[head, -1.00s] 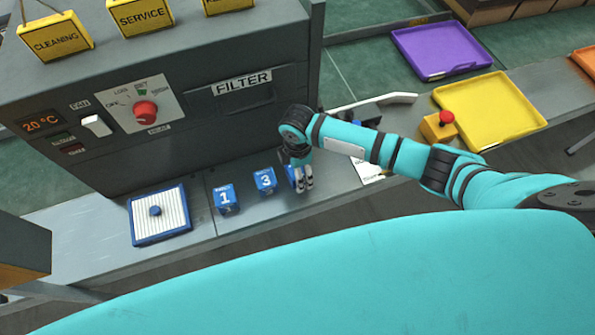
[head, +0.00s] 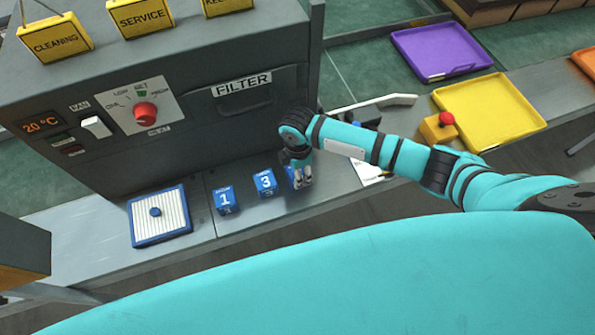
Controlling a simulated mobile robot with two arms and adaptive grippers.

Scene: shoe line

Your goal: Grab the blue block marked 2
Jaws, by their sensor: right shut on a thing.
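My right gripper (head: 301,178) is at the right end of a row of blue blocks on the grey ledge. It is shut on a blue block (head: 291,177), which it mostly covers, so the block's number cannot be read. Left of it stand a blue block marked 3 (head: 265,183) and, further left, a blue block marked 1 (head: 225,200). My left gripper is not in view.
A blue-framed filter (head: 160,241) with a knob lies left of the blocks. The grey machine (head: 190,150) rises behind them. Right are a red button on a yellow box (head: 432,131), a yellow tray (head: 490,145) and a purple tray (head: 440,75).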

